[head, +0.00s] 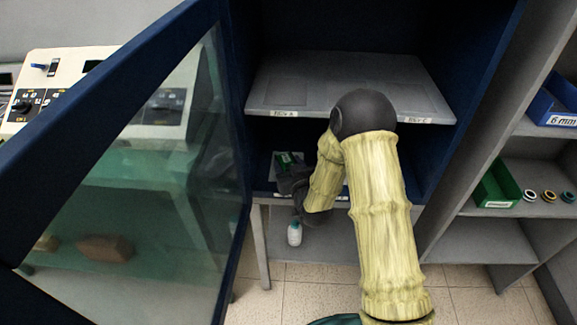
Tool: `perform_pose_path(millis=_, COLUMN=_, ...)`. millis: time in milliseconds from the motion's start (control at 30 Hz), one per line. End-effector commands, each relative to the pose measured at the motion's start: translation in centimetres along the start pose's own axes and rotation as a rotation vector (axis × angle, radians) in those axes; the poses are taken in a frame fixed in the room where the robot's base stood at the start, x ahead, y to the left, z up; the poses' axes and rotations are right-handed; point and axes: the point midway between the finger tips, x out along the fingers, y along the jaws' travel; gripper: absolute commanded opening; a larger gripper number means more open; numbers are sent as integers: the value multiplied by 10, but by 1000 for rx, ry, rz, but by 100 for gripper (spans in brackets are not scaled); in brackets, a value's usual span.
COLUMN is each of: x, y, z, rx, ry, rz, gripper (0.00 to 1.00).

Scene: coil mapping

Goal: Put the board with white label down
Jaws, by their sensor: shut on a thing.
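A green board (288,160) with a white patch shows in the lower compartment of the blue cabinet, at its left side. My gripper (286,178) is dark and reaches into this compartment under the grey shelf. It is shut on the board, just below and in front of it. My yellow-sleeved arm hides the middle of the compartment and much of the gripper, so the fingertips and the board's lower edge are hard to make out. I cannot tell whether the board touches the compartment floor.
The grey shelf (350,80), with small labels on its front edge, is bare above my arm. The open glass door (150,190) stands at the left. A white bottle (294,233) is below the compartment. At right, shelves hold a blue bin (553,103), a green bin (496,187) and rings (549,196).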

Motion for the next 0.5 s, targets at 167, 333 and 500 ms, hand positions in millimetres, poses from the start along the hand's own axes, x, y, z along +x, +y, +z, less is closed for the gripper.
perform_pose_path(millis=167, x=0, y=0, z=0, rx=-1, ry=3, rz=0, gripper=28)
perform_pose_path(millis=333, x=1, y=0, z=3, rx=-1, ry=2, rz=0, gripper=28)
perform_pose_path(millis=500, x=1, y=0, z=3, rx=-1, ry=2, rz=0, gripper=70)
